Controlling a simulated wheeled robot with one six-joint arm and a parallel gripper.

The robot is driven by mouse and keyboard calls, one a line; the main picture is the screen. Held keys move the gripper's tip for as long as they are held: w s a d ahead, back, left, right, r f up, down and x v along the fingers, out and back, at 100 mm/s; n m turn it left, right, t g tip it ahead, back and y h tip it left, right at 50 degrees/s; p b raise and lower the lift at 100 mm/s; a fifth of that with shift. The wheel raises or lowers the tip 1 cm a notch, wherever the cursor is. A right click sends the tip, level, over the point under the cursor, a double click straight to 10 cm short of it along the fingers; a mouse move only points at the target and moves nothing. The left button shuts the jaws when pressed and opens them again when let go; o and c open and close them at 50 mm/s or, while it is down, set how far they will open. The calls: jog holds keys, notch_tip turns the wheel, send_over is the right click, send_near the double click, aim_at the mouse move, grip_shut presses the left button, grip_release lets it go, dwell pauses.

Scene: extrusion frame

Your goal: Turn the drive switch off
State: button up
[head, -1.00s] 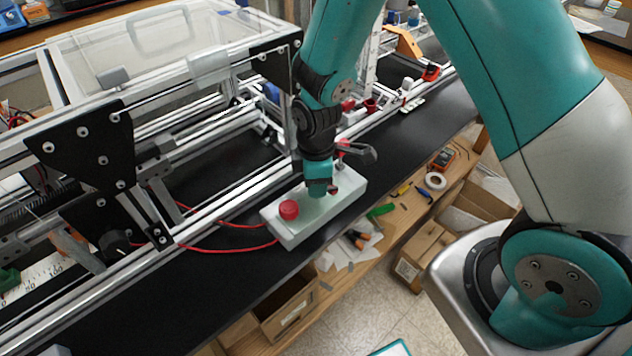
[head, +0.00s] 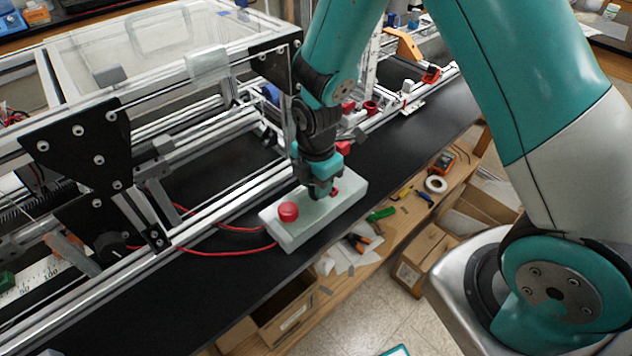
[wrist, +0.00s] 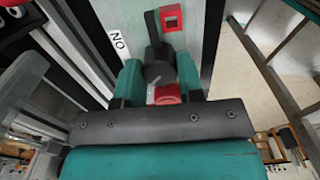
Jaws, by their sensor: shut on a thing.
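The pale control box (head: 310,226) lies on the black bench top, with a round red button (head: 288,211) at its near left end. My gripper (head: 322,192) reaches down onto the box's top, right of that button. In the wrist view the teal fingers of my gripper (wrist: 160,84) are closed on a dark switch knob (wrist: 157,62) from both sides. A small red part (wrist: 167,93) shows between the fingers. A white label (wrist: 118,43), upside down and seeming to read ON, sits beside the knob. The fingers hide part of the switch.
The aluminium extrusion frame (head: 190,228) with black plates stands left of the box. Red cables (head: 225,252) run from the frame to the box. Bare black bench (head: 200,290) lies in front. Tools and a tape roll (head: 436,184) lie on the lower wooden shelf.

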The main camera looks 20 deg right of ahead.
dwell(0.4)
jog(key=o, duration=0.9)
jog(key=shift+r, duration=0.15)
notch_tip(320, 180, up, 17)
jog(key=shift+r+b, duration=0.1)
jog(key=shift+b, duration=1.05)
jog(key=shift+s, duration=0.1)
